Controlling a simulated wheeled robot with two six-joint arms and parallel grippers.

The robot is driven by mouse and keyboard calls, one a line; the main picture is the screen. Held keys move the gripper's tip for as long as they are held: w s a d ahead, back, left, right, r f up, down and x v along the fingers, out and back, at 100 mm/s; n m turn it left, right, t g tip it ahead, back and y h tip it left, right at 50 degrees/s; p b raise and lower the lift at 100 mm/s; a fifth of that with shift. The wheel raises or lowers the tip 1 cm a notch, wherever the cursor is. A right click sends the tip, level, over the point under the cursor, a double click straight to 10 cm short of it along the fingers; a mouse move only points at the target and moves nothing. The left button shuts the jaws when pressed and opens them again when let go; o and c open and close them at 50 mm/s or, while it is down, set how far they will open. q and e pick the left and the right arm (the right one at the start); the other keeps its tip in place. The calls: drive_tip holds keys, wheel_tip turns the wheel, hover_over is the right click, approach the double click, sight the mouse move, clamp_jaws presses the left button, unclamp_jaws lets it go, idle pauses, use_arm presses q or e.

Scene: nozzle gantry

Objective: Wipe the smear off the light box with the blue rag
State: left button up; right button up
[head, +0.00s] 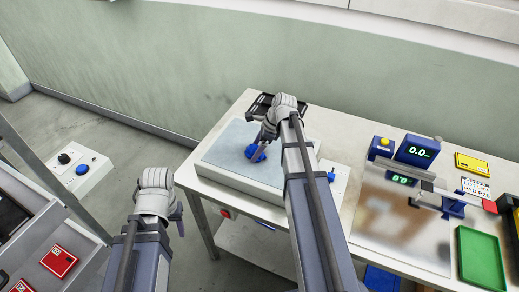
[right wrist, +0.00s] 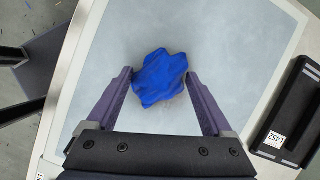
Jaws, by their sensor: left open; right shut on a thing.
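The light box (head: 222,148) is a pale flat panel on the table's left part, and its bright surface (right wrist: 235,50) fills much of the right wrist view. The blue rag (right wrist: 160,78) is a crumpled lump on or just over the panel. My right gripper (head: 260,146) is over the panel and shut on the rag (head: 255,154), with one purple finger on each side of it. I cannot make out a clear smear; the rag and fingers hide part of the surface. My left gripper (head: 177,220) is open and empty, left of the table and apart from it.
A black tray (head: 262,106) with a white label stands at the panel's back edge. Further right are a blue display unit (head: 417,151), a metal plate (head: 400,235), a yellow item (head: 471,164) and a green tray (head: 481,258). A control box (head: 81,171) stands at far left.

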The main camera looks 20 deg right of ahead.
drive_tip(key=shift+w+a, duration=1.1)
drive_tip(key=shift+w, duration=0.25)
drive_tip(key=shift+w+d+r, duration=0.1)
drive_tip(key=shift+w+d, duration=0.55)
drive_tip(key=shift+d, duration=0.1)
drive_tip(key=shift+s+d, duration=0.1)
drive_tip(key=shift+s, duration=0.05)
drive_tip(key=shift+s+d, duration=1.25)
drive_tip(key=shift+s, duration=0.25)
drive_tip(key=shift+s, duration=0.1)
drive_tip(key=shift+s+d, duration=1.35)
drive_tip(key=shift+s, duration=0.1)
